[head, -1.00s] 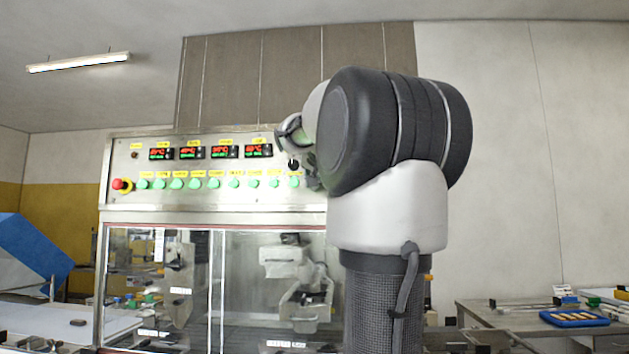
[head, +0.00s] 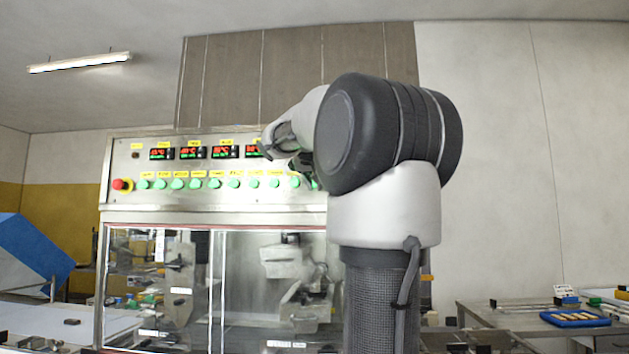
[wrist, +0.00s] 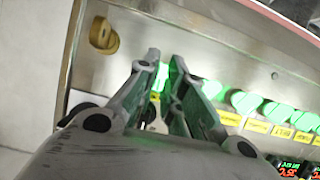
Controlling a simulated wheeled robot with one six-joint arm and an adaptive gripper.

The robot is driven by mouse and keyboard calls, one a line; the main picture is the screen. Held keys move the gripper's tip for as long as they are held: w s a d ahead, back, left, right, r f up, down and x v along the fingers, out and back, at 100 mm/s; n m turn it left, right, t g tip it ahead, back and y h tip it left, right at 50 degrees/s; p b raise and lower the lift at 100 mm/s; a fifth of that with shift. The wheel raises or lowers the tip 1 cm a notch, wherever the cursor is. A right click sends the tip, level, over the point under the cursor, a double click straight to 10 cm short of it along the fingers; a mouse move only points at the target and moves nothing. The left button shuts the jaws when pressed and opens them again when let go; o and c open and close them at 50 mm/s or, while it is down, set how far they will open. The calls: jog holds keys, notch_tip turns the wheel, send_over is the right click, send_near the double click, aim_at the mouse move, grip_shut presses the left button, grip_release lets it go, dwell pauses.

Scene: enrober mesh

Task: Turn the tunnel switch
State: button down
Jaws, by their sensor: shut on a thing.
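The control panel (head: 225,200) carries a row of round green switches (head: 195,184) under yellow labels. The labels are too small or blurred to read, so I cannot tell which names the tunnel. In the wrist view the panel appears upside down, and my gripper (wrist: 165,64) is at the end of the row. Its two fingers are shut around a lit green switch (wrist: 163,76), partly hidden between them. More green switches (wrist: 245,101) run off to the right there. In the head view my arm hides the panel's right end.
A brass-coloured knob (wrist: 103,36) sits close to my fingers. A red emergency button (head: 120,184) is at the panel's left end. Temperature displays (head: 193,153) sit above the switches, and glass doors (head: 160,290) below. A blue tray (head: 575,318) lies on the right table.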

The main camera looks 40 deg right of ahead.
jog(key=n+g+h, duration=0.1)
jog(key=n, duration=0.1)
jog(key=n+g, duration=0.1)
jog(key=shift+w+a+f+n+h, duration=0.1)
jog(key=shift+n+h, duration=0.3)
dwell(0.5)
jog(key=c, duration=1.5)
grip_release()
jog(key=v, duration=1.2)
jog(key=shift+a, duration=0.1)
